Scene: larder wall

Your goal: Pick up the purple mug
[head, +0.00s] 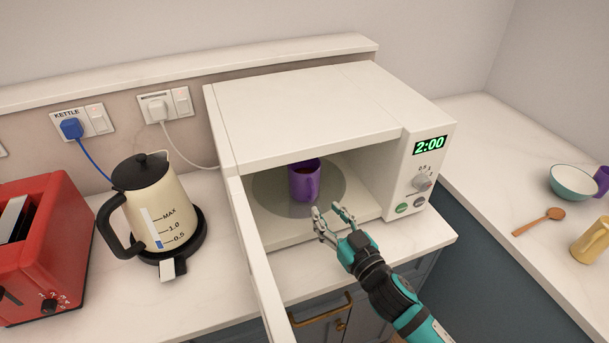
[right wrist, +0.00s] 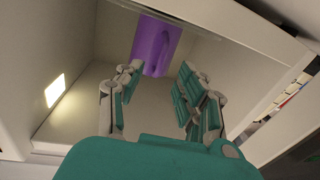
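The purple mug (head: 304,184) stands upright on the round turntable (head: 267,195) inside the open microwave (head: 310,112). It has dark contents, and its handle faces toward the front right. My right gripper (head: 329,211) is open and empty at the microwave's front opening, just short of the mug and slightly to its right. In the right wrist view the mug (right wrist: 156,45) shows beyond and between the two spread fingers (right wrist: 160,90), not touched as far as I can see. My left gripper is not in view.
The microwave door (head: 258,262) is swung open on the left. A cream kettle (head: 155,205) and red toaster (head: 45,245) stand left. On the right counter are a teal bowl (head: 573,183), a wooden spoon (head: 540,221), a yellow mug (head: 590,242) and a cut-off purple item (head: 602,180).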

